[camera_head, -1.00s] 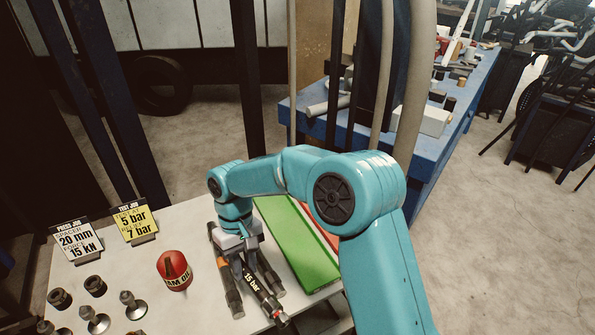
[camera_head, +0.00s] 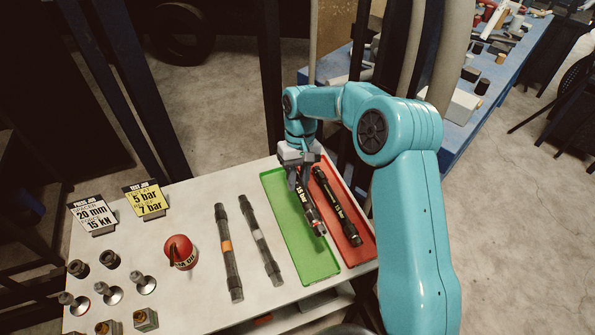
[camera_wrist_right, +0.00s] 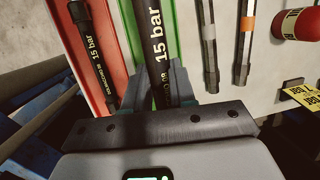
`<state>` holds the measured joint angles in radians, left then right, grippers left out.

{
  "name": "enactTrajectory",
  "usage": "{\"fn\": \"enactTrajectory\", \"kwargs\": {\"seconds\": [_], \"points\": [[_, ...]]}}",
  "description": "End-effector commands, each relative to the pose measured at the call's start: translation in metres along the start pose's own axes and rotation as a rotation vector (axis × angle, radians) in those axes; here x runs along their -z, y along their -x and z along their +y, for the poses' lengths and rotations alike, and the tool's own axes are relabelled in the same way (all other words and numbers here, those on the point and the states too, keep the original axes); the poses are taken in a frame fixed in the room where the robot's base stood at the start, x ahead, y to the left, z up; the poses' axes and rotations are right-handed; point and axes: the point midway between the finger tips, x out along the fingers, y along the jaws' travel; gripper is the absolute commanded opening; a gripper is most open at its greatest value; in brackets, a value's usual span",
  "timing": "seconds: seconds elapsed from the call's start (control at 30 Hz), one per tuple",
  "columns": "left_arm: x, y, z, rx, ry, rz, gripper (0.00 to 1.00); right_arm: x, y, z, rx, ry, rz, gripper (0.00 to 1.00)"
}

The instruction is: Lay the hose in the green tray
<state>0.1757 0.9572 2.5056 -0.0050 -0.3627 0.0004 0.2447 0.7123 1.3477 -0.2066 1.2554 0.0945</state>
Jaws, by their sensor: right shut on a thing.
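A black hose marked "15 bar" (camera_head: 305,205) is in my right gripper (camera_head: 299,178), which is shut on it. In the head view the hose is over the green tray (camera_head: 318,268), lengthwise along it. I cannot tell whether it touches the tray floor. The wrist view shows the held hose (camera_wrist_right: 157,45) running up between the fingers, with the green tray (camera_wrist_right: 187,40) beside and behind it. My left gripper is not in view.
A red tray (camera_head: 363,252) right of the green one holds another black hose (camera_head: 337,205). Two hoses, one with an orange band (camera_head: 228,252) and one with a pale band (camera_head: 260,240), lie left of the trays. A red round object (camera_head: 180,252), signs (camera_head: 148,199) and several metal fittings (camera_head: 112,294) stand farther left.

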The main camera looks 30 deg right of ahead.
Motion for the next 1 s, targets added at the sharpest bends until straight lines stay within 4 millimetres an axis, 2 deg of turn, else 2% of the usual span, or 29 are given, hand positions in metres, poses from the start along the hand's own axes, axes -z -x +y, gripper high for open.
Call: {"fn": "enactTrajectory", "kwargs": {"seconds": [0.2, 1.0], "points": [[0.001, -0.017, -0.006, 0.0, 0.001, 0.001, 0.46, 0.006, -0.027, 0.001, 0.0, 0.002, 0.0, 0.0], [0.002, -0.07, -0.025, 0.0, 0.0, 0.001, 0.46, 0.03, -0.108, 0.017, -0.001, 0.003, 0.0, 0.0]]}}
